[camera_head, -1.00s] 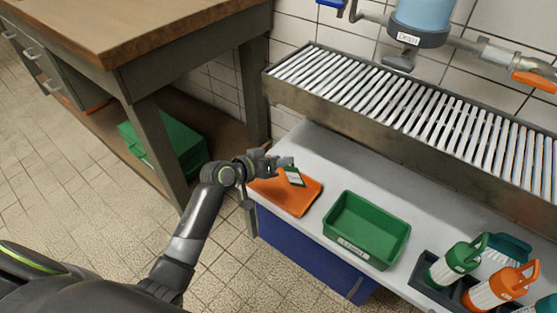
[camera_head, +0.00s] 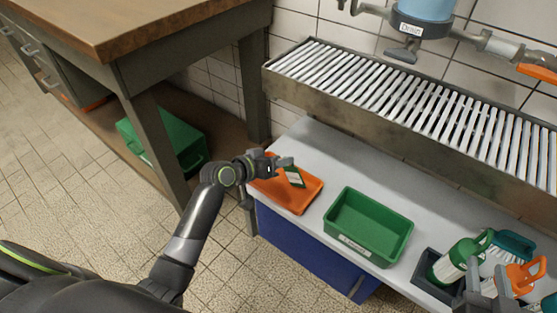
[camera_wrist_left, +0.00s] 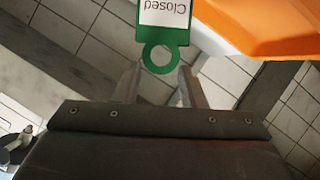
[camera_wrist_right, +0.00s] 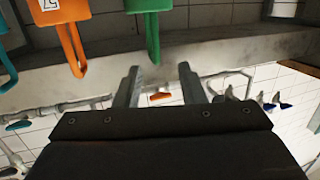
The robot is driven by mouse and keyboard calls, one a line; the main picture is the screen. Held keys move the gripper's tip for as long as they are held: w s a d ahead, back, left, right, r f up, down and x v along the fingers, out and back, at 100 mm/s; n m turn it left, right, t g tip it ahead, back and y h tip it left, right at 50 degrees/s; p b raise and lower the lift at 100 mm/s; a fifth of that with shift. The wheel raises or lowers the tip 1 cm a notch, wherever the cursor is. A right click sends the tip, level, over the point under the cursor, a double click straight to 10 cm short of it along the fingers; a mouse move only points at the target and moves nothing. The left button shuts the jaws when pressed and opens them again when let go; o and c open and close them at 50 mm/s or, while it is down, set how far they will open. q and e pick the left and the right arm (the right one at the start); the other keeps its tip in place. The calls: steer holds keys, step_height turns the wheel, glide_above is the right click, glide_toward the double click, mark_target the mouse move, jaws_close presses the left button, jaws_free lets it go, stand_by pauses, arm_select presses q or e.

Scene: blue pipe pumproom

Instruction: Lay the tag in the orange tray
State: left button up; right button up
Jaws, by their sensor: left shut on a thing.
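The tag (camera_head: 294,178) is a small green and white plate with a ring at its end. In the left wrist view the tag (camera_wrist_left: 163,20) reads "Closed" and its ring sits between my fingertips. My left gripper (camera_head: 284,163) is shut on it and holds it over the orange tray (camera_head: 299,204). The tray lies at the left end of the pale bench, and its orange wall (camera_wrist_left: 270,35) fills the upper right of the left wrist view. I cannot tell whether the tag touches the tray. My right gripper (camera_wrist_right: 158,82) is open and empty, and it enters the head view at the lower right.
A green bin (camera_head: 353,243) stands right of the orange tray. A dark caddy (camera_head: 428,277) with a green-topped bottle (camera_head: 452,262), an orange-handled one (camera_head: 528,278) and a brush is near my right gripper. A slatted rack (camera_head: 400,97) runs along the wall behind.

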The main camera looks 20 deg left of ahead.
arm_select(q)
steer(key=shift+f+b, duration=1.25)
steer(key=shift+f, duration=0.05)
arm_select(e)
steer(key=s+a+r+n+t+y, duration=0.1)
steer(key=s+r+t, duration=0.1)
steer(key=r+t, duration=0.3)
steer(key=s+a+r+n+t+y, duration=0.1)
steer(key=r+t, duration=0.4)
steer(key=r, duration=0.5)
steer(key=shift+s+r+n+t, duration=0.2)
steer(key=shift+s+n+t, duration=0.15)
steer(key=shift+n, duration=0.45)
steer(key=shift+a, duration=0.1)
arm_select(q)
steer(key=o, duration=1.3)
steer(key=shift+c, duration=0.2)
